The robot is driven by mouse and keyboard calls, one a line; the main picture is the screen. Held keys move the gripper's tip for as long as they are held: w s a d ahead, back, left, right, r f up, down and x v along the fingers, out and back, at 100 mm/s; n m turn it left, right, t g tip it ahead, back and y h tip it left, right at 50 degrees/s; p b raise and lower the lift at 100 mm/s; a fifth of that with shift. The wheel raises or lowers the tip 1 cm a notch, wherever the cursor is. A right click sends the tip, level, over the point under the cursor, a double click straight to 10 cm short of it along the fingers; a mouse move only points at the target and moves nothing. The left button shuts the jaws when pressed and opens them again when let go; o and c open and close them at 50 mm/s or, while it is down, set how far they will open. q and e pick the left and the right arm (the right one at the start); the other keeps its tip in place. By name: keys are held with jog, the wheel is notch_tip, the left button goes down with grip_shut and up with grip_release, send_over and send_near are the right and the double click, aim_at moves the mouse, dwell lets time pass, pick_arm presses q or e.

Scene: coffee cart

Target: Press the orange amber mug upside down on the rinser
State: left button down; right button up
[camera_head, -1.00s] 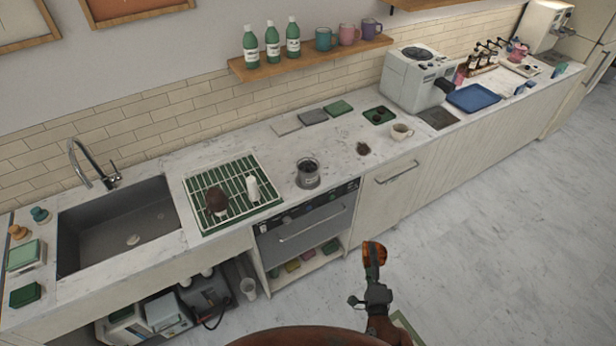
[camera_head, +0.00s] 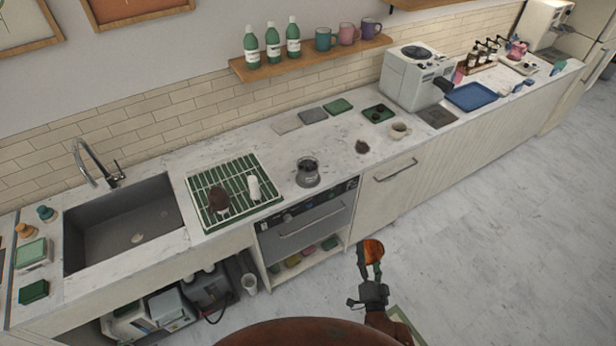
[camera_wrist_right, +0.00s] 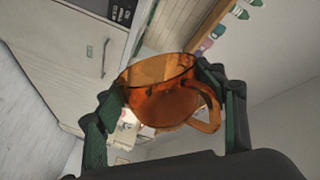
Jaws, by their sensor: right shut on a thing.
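The orange amber mug (camera_head: 373,250) is see-through and is held in the air in front of the counter, above the floor. My right gripper (camera_head: 369,262) is shut on it. In the right wrist view the mug (camera_wrist_right: 160,92) sits between the two green-padded fingers, with its handle toward the lower right. A round grey metal device with a dark top (camera_head: 308,172) stands on the counter beyond the mug to the left; it may be the rinser, but I cannot tell for sure. My left gripper is not in view.
A green drying rack (camera_head: 205,221) holding a brown item and a white item lies left of the round device. A beige cup (camera_head: 400,131) and a small brown item (camera_head: 362,147) stand to its right. The sink (camera_head: 125,225) is at the left. The counter front rises between mug and countertop.

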jog(key=shift+r+n, duration=0.25)
jog(key=shift+n, duration=0.65)
jog(key=shift+f+n+p, duration=0.15)
jog(key=shift+n+p, duration=0.2)
jog(key=shift+n, duration=0.75)
jog(key=m, duration=0.1)
jog(key=m+b, duration=0.2)
jog(key=m, duration=0.1)
jog(key=shift+f, duration=0.25)
jog(key=shift+m+b, duration=0.3)
jog(key=shift+m, duration=0.3)
jog(key=shift+r+m, duration=0.25)
jog(key=shift+m, duration=0.15)
